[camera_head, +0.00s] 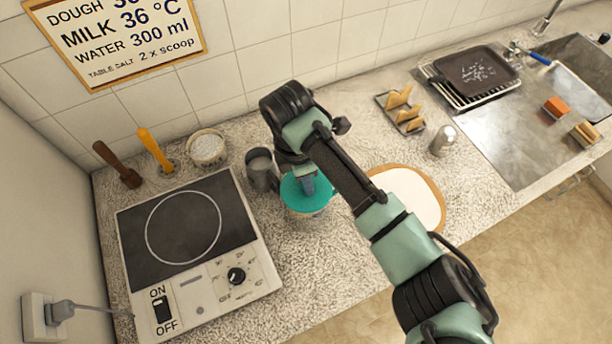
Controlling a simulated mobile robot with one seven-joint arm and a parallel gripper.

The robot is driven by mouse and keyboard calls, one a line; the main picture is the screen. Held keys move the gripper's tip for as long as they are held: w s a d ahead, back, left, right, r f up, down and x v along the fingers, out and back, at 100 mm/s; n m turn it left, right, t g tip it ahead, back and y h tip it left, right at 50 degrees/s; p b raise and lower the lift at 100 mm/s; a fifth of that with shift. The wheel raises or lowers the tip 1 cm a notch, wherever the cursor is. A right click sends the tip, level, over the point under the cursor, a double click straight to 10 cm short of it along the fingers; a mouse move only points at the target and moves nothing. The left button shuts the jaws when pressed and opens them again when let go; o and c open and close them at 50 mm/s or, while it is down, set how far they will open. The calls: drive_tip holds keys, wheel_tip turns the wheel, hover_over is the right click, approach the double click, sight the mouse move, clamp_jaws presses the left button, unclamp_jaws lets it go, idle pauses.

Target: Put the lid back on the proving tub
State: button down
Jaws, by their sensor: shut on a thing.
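The teal round lid (293,200) is at the middle of the counter, below the end of my arm. The proving tub (308,214) shows as a pale strip of wall under the lid's front edge. The lid covers the tub's opening from this view. I cannot tell whether it rests on the rim or is held slightly above it. My gripper (308,188) points down at the lid and is shut on it. Its fingertips and the grip point are largely hidden by my own arm.
A grey metal jug (262,170) stands close left of the tub, with a white-filled bowl (207,148) behind. The hob (190,230) lies further left. A round white-topped board (415,197) is close right, partly behind my arm. A toast rack (403,112) and shaker (443,140) stand beyond.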

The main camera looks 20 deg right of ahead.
idle(0.4)
drive_tip(key=c, duration=0.6)
unclamp_jaws()
drive_tip(key=o, duration=0.5)
drive_tip(key=shift+c, duration=0.2)
drive_tip(key=shift+r+p, duration=3.4)
drive_tip(key=shift+r, duration=0.15)
